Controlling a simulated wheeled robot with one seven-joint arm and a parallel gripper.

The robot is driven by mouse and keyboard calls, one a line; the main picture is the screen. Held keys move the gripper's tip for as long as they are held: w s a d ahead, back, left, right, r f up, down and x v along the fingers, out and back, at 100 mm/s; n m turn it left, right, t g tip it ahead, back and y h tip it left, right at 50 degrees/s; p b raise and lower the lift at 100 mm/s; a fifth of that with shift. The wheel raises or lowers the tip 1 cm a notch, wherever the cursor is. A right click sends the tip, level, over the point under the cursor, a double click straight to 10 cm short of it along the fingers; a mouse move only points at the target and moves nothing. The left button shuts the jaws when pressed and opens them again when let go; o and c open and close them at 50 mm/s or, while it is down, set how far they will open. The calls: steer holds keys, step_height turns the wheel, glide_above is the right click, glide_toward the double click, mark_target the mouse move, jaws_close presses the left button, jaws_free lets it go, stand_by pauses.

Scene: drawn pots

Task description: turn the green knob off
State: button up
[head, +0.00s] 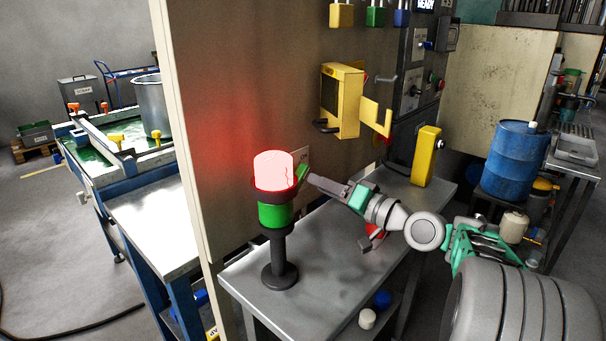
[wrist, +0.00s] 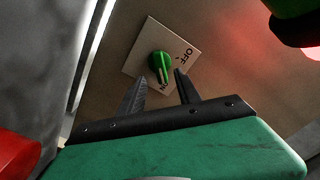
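The green knob (wrist: 160,63) sits on a pale plate (wrist: 146,36) on the panel. The plate reads OFF toward the upper right and what looks like ON below the knob. The knob's pale mark points down toward ON. My gripper (wrist: 161,76) is open, with its dark fingertips apart just short of the knob, one toward each side of its lower end. I cannot tell whether they touch it. In the head view my gripper (head: 308,178) reaches the panel behind the signal lamp, and the lamp partly hides the plate.
A signal lamp (head: 275,214) with a lit red top and green lower part stands on a post on the metal table (head: 320,270), close left of my gripper. A yellow box (head: 340,100) hangs above. A yellow post (head: 426,156) stands on the table to the right.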

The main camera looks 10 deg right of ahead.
mark_target(304, 178)
steer(key=x, duration=0.6)
steer(key=shift+a, duration=0.1)
steer(key=shift+c, duration=0.6)
steer(key=shift+s, duration=0.1)
jaws_close()
